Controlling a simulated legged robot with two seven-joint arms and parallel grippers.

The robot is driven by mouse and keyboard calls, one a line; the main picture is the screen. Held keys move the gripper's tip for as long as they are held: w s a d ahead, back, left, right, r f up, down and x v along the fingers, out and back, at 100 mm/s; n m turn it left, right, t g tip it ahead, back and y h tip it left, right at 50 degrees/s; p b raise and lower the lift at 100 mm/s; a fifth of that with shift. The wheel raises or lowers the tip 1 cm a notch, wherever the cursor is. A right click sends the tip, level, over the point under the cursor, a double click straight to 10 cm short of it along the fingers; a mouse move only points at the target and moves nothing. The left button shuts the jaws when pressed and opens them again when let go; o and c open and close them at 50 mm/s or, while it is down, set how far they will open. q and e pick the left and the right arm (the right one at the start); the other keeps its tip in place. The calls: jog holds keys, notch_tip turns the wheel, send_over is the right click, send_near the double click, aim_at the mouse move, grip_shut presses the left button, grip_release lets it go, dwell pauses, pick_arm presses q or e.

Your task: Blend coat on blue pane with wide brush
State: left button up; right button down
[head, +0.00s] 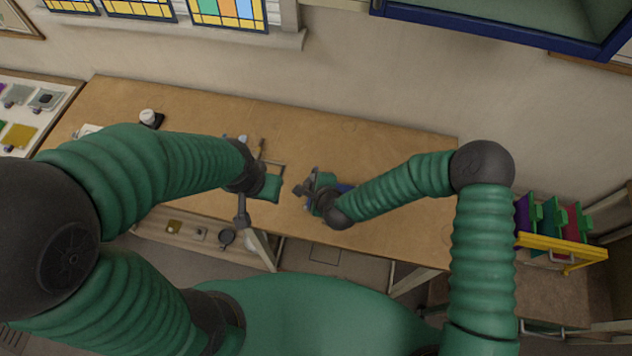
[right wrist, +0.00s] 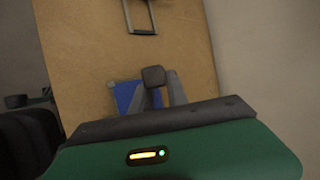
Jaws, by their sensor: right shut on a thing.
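The blue pane (head: 345,187) lies on the workbench, mostly hidden under my right gripper and forearm. A blue corner of it shows in the right wrist view (right wrist: 123,94), beside the fingers. My right gripper (head: 308,184) is over the pane, shut on a dark grey block (right wrist: 153,76), which I take to be part of the wide brush. Its bristles are hidden, and I cannot tell whether they touch the pane. My left gripper (head: 252,184) is over the bench left of the right one; whether its jaws are open is unclear.
A thin dark rectangular frame (right wrist: 142,33) lies on the wooden workbench (head: 400,140). A white-topped jar (head: 148,117) stands at the back left. A yellow rack (head: 560,246) with coloured items stands at the right. The bench's back middle is clear.

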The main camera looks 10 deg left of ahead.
notch_tip(320, 180, up, 5)
jog(key=p, duration=0.3)
jog(key=shift+p, duration=0.4)
